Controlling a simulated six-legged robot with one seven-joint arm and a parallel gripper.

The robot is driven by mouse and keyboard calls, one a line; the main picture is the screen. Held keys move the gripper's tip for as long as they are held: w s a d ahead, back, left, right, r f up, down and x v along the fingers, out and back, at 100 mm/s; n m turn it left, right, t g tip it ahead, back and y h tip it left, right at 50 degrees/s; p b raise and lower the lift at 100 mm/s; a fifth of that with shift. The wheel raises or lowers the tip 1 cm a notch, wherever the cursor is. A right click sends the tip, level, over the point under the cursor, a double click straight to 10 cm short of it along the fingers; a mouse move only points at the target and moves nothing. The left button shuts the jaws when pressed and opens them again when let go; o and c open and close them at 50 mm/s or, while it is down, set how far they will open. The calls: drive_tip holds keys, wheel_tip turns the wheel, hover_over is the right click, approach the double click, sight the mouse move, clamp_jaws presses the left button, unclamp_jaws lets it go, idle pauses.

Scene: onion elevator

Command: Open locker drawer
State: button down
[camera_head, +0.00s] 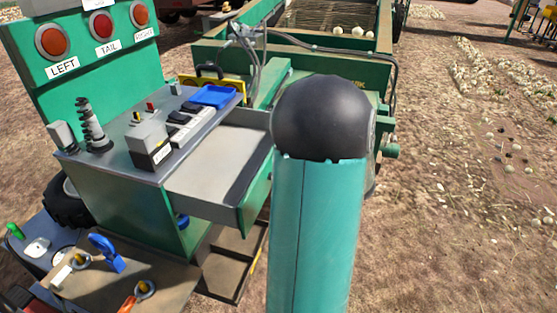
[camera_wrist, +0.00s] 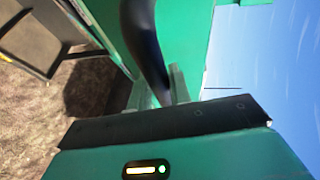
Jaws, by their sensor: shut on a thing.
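The locker drawer (camera_head: 218,160) is pulled out from the green locker (camera_head: 125,195) in the head view. Its grey inside is bare where it shows. In the wrist view the green drawer front (camera_wrist: 190,40) fills the upper middle, with a black curved handle (camera_wrist: 145,35) across it. My gripper (camera_wrist: 160,88) is shut on the handle's near end, its two pale fingers on either side of it. In the head view my own arm hides the gripper and the handle.
A panel with red and orange lights (camera_head: 101,25) stands on the locker. A green machine frame (camera_head: 335,65) stands behind.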

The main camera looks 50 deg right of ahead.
drive_tip(key=shift+s+d, duration=0.1)
drive_tip(key=shift+s, duration=0.15)
drive_tip(key=c, duration=1.3)
unclamp_jaws()
drive_tip(key=shift+s, duration=0.1)
drive_tip(key=s+r, duration=0.2)
drive_tip(key=s, duration=1.1)
drive_tip(key=shift+s+a+r, duration=0.2)
drive_tip(key=shift+a+r, duration=0.1)
drive_tip(key=shift+a, duration=0.1)
drive_tip(key=shift+s, duration=0.1)
